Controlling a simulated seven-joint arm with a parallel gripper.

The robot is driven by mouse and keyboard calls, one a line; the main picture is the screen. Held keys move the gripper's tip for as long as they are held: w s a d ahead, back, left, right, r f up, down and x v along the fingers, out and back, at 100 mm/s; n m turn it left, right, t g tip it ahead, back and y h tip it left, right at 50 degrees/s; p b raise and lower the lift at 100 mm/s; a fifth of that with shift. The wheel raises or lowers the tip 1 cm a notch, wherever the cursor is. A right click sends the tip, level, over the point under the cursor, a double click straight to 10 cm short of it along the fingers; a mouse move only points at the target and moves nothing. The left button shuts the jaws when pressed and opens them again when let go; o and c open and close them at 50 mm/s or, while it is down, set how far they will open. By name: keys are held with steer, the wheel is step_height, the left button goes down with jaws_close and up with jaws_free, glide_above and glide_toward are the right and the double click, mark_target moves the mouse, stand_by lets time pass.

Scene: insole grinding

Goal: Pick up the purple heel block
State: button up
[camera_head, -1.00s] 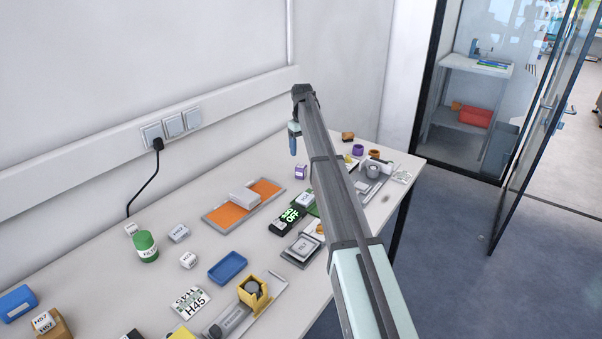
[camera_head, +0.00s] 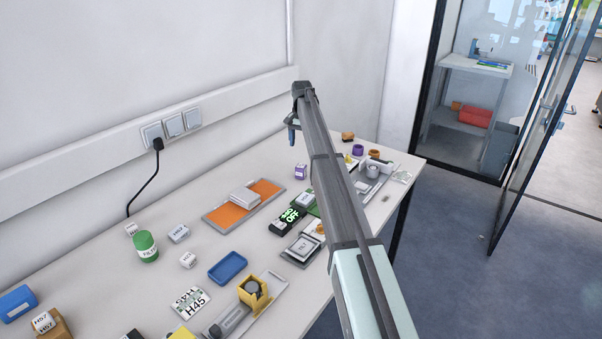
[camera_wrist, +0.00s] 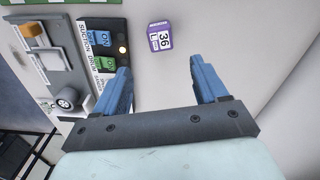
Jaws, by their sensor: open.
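The purple heel block (camera_head: 300,171) stands upright on the white table, left of my arm in the head view. In the wrist view the heel block (camera_wrist: 160,38) shows a purple part and a white label reading 36. It lies ahead of my gripper (camera_wrist: 158,64), roughly in line with the gap between the blue fingers. In the head view my gripper (camera_head: 292,138) hangs above the table's far part, partly hidden by my arm.
An orange mat tray (camera_head: 222,214) lies nearer. Table around the block looks clear.

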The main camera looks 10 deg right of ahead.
mark_target(301, 165)
step_height(301, 165, down, 13)
steer(key=shift+w+f, duration=0.15)
stand_by(0.6)
steer(key=shift+c, duration=0.3)
steer(key=c, duration=1)
